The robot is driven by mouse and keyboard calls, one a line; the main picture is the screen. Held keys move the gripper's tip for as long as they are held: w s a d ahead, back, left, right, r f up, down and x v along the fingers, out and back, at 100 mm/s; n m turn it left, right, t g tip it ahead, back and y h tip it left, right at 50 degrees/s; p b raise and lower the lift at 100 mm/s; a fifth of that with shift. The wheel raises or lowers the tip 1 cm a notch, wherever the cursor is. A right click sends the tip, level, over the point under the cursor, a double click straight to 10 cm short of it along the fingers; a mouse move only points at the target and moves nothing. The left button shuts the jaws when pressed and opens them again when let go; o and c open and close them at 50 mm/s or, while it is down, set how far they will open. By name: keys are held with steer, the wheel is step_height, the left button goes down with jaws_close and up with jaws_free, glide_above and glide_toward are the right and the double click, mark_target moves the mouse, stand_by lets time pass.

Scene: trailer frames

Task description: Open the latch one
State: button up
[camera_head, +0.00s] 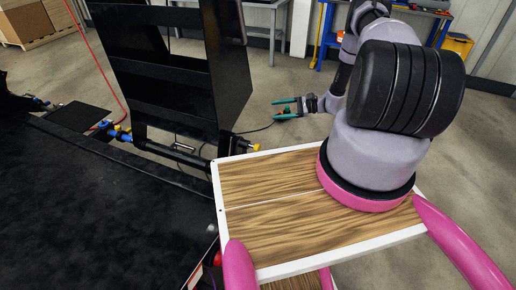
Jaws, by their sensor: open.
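My gripper (287,108) is at the far end of my arm, in the upper middle of the picture. Its two green-tipped fingers are apart, point left, and hold nothing. It is in free space to the right of a tall black trailer frame (232,75). At the foot of that frame is a black bar with a yellow end (253,147). It may be part of a latch, but it is too small to tell. The gripper is above and to the right of this end, apart from it.
A black trailer bed (90,215) fills the left, with blue and yellow fittings (122,134) and a red hose (97,62) near its far edge. A blue-legged workbench (325,40) and a yellow box (457,45) stand at the back. Grey floor is open around the gripper.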

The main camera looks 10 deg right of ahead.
mark_target(259, 148)
steer(key=s+f+m+t, duration=0.3)
steer(key=s+f, duration=0.1)
steer(key=f, duration=0.5)
steer(key=s+f+m+t, duration=0.3)
steer(key=s+f, duration=0.1)
steer(key=f, duration=0.5)
steer(key=shift+h, duration=0.4)
steer(key=x, duration=1.1)
steer(key=shift+s+a+f, duration=0.15)
steer(key=shift+s+a, duration=0.05)
steer(key=shift+a, duration=0.15)
jaws_close()
